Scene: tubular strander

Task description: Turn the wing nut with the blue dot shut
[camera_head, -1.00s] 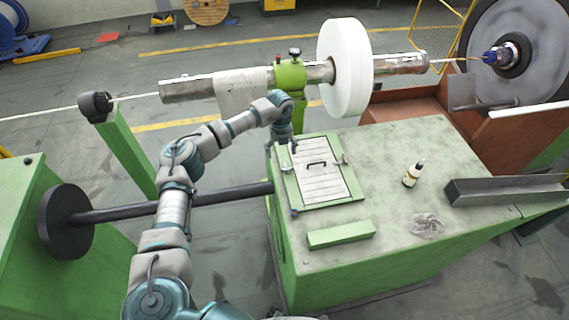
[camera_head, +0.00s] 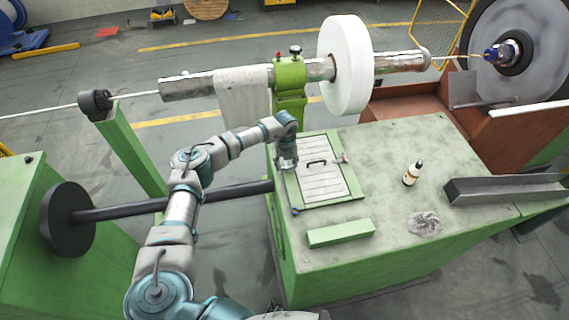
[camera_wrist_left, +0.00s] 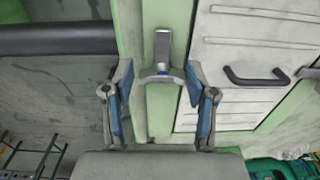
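My left gripper (camera_head: 287,163) is over the left edge of the pale ribbed hatch cover (camera_head: 323,186) on the green machine top. In the left wrist view my left gripper (camera_wrist_left: 160,78) is open, with a blue-padded finger on each side of a grey metal wing nut (camera_wrist_left: 162,48). The gripper hides this nut in the head view. Another metal fastener (camera_head: 341,160) sits at the hatch's right edge. My right gripper is out of view.
The hatch has a black handle (camera_head: 317,162). A green block (camera_head: 340,233), a small bottle (camera_head: 413,173) and a crumpled clear lump (camera_head: 425,224) are on the machine top. A dark shaft (camera_head: 235,191) runs left from the machine. A cloth (camera_head: 243,97) hangs behind my gripper.

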